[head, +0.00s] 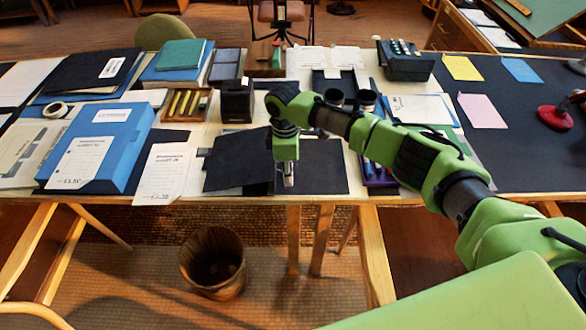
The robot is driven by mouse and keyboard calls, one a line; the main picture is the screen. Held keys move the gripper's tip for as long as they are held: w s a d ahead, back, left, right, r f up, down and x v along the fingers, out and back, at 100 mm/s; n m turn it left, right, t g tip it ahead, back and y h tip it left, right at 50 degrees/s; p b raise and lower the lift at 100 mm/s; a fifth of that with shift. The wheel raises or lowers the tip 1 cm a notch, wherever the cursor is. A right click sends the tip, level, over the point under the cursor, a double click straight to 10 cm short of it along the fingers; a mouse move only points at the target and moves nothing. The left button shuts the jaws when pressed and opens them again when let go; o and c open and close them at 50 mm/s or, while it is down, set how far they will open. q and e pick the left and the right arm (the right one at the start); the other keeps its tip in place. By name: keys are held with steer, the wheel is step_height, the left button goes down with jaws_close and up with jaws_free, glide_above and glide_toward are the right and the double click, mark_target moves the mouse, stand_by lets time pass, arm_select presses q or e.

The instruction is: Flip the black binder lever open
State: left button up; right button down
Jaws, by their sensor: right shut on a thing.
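The black binder (325,172) lies open and flat at the front edge of the desk, with its left cover or flap (235,160) spread to the left. My right gripper (288,182) points down over the middle of the binder, where the two dark halves meet. It is shut on the binder's lever, which is mostly hidden by the fingers; only a small metallic patch shows there. I cannot tell the lever's angle. My left gripper is not in view.
A blue box file (98,148) and a price sheet (165,175) lie left of the binder. A wooden pen tray (187,105) and black holder (237,101) stand behind it. A purple tray (378,176) is close on the right. A bin (213,262) stands below.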

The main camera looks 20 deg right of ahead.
steer(key=shift+a+h, duration=0.25)
steer(key=shift+h, duration=0.05)
steer(key=c, duration=1.9)
jaws_free()
steer(key=shift+r, duration=0.1)
steer(key=r, duration=0.8)
steer(key=a+r, duration=0.1)
steer(key=r, duration=0.2)
steer(key=shift+w+r, duration=0.2)
steer(key=shift+r, duration=0.2)
